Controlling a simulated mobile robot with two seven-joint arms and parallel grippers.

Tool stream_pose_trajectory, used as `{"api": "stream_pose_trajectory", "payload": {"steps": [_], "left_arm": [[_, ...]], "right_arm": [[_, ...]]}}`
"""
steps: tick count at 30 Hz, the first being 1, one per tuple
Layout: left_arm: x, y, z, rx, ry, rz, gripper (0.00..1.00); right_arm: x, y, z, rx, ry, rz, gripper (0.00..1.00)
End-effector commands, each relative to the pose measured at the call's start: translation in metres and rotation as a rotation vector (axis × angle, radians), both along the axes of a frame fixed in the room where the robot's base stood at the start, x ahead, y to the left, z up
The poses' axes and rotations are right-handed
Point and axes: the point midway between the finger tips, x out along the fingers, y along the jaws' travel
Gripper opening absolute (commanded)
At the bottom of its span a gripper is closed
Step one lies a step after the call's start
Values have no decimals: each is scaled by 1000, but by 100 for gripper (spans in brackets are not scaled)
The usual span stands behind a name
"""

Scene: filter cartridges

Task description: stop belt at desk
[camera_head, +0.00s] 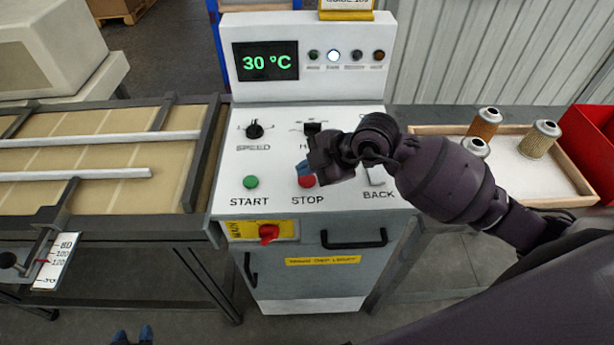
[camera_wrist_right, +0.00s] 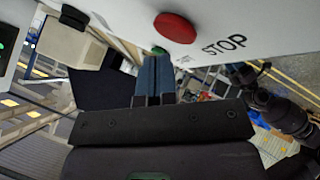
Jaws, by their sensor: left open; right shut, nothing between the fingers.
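The desk (camera_head: 360,255) is a white control console with a green START button (camera_head: 250,182) and a red STOP button (camera_head: 306,182). My right gripper (camera_head: 303,168) is over the panel at the STOP button and partly covers it. In the right wrist view the blue fingers (camera_wrist_right: 154,78) are shut and empty, with their tips close to the red STOP button (camera_wrist_right: 175,27); I cannot tell whether they touch. My left gripper (camera_head: 132,334) shows only its two blue fingertips, apart, at the bottom edge. The belt (camera_head: 95,150) lies left of the desk.
The display (camera_head: 265,62) reads 30 °C, beside a row of lamps with one lit white. A speed knob (camera_head: 255,131) and a red rotary switch (camera_head: 268,234) are on the console. A tray (camera_head: 587,190) with several filter cartridges stands right, next to a red bin (camera_head: 592,140).

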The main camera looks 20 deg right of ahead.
Motion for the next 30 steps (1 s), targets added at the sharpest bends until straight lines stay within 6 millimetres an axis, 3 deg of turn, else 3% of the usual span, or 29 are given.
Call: {"api": "stream_pose_trajectory", "payload": {"steps": [7,24,30], "left_arm": [[-3,1,4,0,5,3,43],[0,0,52,0,-6,2,43],[2,0,57,-1,-10,1,43]], "right_arm": [[0,0,7,0,-2,0,0],[0,0,48,1,-1,0,0],[0,0,51,0,0,0,0]]}}
